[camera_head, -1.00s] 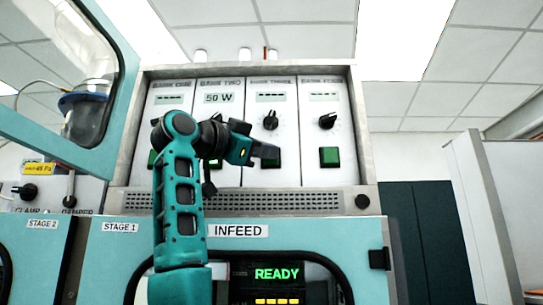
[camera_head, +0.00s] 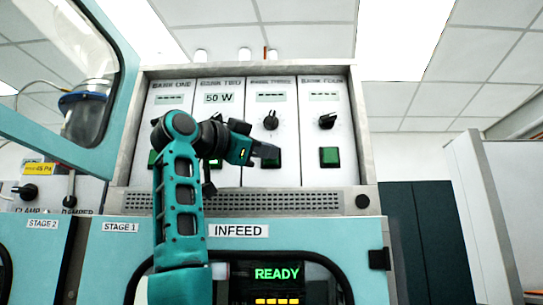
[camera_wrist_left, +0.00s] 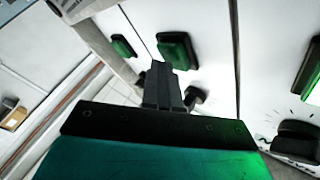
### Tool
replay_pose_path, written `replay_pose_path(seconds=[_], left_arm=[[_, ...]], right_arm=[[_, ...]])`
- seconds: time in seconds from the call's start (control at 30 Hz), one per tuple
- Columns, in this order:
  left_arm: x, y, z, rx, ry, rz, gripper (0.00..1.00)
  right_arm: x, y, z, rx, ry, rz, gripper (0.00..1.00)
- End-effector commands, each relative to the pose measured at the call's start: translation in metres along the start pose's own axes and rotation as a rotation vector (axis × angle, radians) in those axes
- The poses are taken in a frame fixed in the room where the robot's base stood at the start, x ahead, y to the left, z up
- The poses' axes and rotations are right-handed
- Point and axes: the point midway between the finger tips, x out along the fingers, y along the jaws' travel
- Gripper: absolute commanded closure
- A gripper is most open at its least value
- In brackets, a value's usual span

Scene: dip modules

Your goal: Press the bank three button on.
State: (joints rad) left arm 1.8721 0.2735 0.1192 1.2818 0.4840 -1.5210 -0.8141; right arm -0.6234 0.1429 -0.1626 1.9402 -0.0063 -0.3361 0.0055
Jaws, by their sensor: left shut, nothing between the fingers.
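The bank three panel (camera_head: 283,120) is the third white panel from the left, with a dashed display and a black knob. Its dark green button (camera_head: 274,165) shows partly behind my left gripper (camera_head: 272,152) in the head view. My left gripper is shut and empty. In the wrist view the fingertips (camera_wrist_left: 160,70) lie just below and left of the button (camera_wrist_left: 177,50) in the picture; I cannot tell whether they touch it. The button looks unlit. My right gripper is not in view.
The bank four button (camera_head: 330,157) is to the right. The bank two display (camera_head: 218,98) reads 50 W; my arm hides much of that panel. An open teal door (camera_head: 60,140) is at the left. A READY screen (camera_head: 277,274) is below.

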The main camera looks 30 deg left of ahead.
Motion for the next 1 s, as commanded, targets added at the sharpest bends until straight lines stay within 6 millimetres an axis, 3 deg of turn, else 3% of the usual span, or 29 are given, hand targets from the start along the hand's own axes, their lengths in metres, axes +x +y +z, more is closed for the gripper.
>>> replay_pose_path(seconds=[1.0], left_arm=[[0.0057, -0.0042, 0.0060, 0.000, -0.003, -0.003, 1.00]], right_arm=[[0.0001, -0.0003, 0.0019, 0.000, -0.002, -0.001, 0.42]])
